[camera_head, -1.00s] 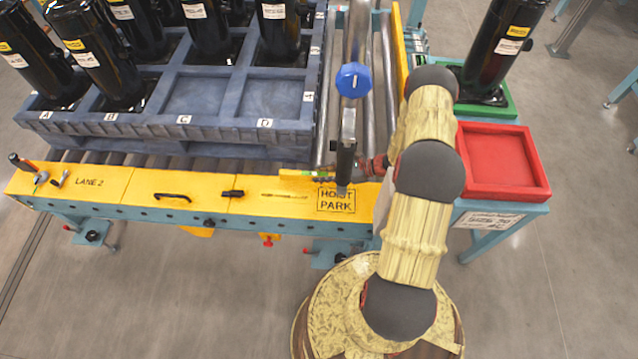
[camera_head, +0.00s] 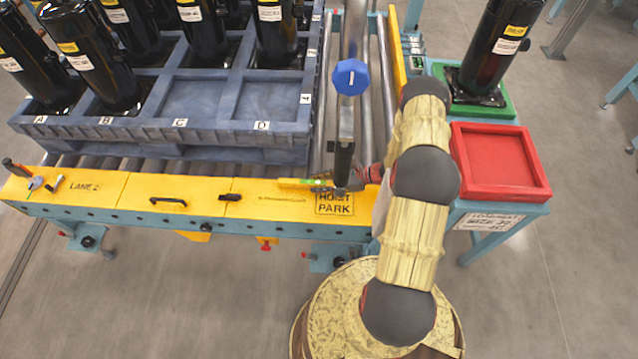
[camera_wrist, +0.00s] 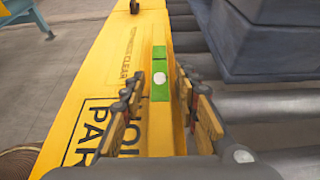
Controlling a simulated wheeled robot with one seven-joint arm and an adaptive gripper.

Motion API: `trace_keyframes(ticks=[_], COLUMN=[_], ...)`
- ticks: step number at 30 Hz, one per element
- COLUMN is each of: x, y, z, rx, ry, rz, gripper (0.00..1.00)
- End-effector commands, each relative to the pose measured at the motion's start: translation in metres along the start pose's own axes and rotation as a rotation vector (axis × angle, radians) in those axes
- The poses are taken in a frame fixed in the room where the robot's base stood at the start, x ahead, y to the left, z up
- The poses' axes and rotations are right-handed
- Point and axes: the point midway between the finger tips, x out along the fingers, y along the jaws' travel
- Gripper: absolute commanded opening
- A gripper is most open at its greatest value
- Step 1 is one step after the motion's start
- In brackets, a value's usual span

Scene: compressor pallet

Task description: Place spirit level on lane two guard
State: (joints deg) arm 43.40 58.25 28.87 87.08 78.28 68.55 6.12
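The spirit level (camera_head: 305,184) is a yellow bar with green vial windows. It lies along the back edge of the yellow lane two guard (camera_head: 115,197), beside the HOIST PARK label. In the wrist view the level (camera_wrist: 160,88) lies lengthwise over the guard (camera_wrist: 105,75) and seems to rest on it. My gripper (camera_wrist: 165,110) is around the level, one finger on each side, with visible gaps between the pads and the bar.
The blue pallet (camera_head: 215,135) with black compressors stands behind the guard, across rollers. A black handle (camera_head: 168,202) and small tools lie on the guard further left. A red tray (camera_head: 500,165) stands at right.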

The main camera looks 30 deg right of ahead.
Motion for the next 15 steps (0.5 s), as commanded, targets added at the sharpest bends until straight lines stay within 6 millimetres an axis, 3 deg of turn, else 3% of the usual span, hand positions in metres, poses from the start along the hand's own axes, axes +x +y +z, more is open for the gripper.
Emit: trace_keyframes(ticks=[12, 15], x=[-0.001, -0.012], y=[0.0, -0.001], z=[0.003, 0.004], rx=[0.0, 0.0], ry=[0.0, 0.0], rz=[0.0, -0.002], gripper=[0.36, 0.36])
